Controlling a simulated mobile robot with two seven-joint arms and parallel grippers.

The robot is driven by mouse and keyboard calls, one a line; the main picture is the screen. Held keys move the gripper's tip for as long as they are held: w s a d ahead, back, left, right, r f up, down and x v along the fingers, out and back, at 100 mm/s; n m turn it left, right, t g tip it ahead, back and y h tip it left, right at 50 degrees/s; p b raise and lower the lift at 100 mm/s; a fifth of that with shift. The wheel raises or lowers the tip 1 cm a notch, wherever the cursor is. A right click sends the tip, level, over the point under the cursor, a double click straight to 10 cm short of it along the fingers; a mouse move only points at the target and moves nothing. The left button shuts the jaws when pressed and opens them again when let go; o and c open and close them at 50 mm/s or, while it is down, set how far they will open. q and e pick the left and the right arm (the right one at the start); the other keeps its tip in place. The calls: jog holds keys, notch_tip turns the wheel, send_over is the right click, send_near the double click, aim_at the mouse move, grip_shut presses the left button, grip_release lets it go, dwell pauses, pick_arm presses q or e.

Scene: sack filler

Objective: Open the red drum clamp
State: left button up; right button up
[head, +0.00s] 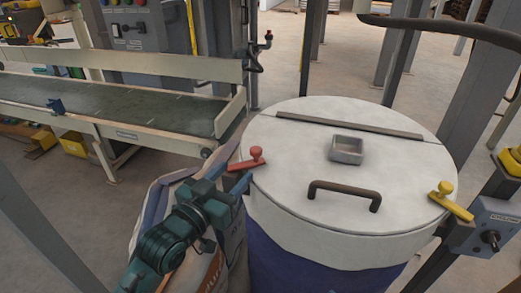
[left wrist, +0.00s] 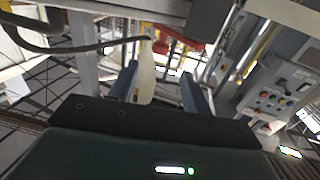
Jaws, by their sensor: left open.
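The red drum clamp (head: 247,163) sits at the left rim of the white drum lid (head: 300,150), with a round red knob standing up from its flat bar. My left gripper (head: 238,184) is open and empty just below and in front of the red clamp, beside the drum's rim. In the left wrist view a red part, probably this clamp (left wrist: 180,40), shows ahead of the two spread fingers (left wrist: 159,74). No contact with the clamp is visible. My right gripper is in neither view.
The lid has a dark handle (head: 345,189) and a small grey square box (head: 346,149). A yellow clamp (head: 450,201) sits at its right rim, near a grey control box (head: 490,226). A conveyor (head: 120,105) runs at the left. A sack (head: 205,265) stands under my left arm.

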aim_at(259, 147)
pick_arm(q)
jog(key=x, duration=1.2)
jog(key=shift+c, duration=0.2)
grip_shut()
